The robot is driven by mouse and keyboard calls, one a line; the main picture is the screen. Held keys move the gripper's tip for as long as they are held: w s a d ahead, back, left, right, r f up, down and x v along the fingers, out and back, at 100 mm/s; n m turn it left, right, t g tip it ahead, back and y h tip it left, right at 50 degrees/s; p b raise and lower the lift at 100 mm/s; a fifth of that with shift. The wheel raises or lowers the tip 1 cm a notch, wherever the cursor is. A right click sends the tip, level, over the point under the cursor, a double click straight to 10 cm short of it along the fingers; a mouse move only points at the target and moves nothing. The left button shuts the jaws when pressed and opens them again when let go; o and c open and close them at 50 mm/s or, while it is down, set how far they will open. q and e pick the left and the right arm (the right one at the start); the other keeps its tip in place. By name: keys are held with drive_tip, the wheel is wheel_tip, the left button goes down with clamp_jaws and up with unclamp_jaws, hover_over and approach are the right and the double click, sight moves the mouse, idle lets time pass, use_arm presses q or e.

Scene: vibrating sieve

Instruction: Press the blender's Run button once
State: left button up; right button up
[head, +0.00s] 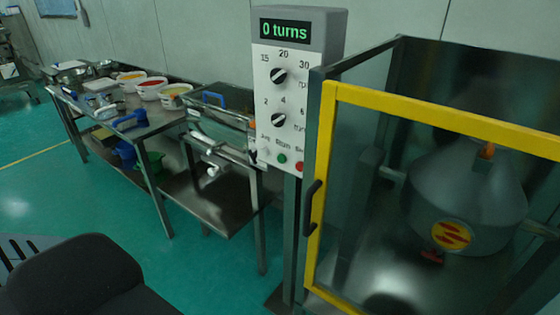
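The blender's control panel (285,100) is a light grey upright box on a post, right of centre in the head view. Its display (284,29) reads "0 turns" in green. Two black knobs, an upper one (278,76) and a lower one (278,120), sit below it. The green Run button (282,159) is near the panel's bottom edge, under its label. A red button (299,167) is to its right and a pale button (265,153) to its left. The grey blender vessel (465,205) stands behind the guard. Neither of my grippers shows in this view.
A yellow-framed clear guard door (440,117) with a dark handle (312,207) appears closed, just right of the panel. A steel bench (150,131) with bowls and tools runs along the wall at left.

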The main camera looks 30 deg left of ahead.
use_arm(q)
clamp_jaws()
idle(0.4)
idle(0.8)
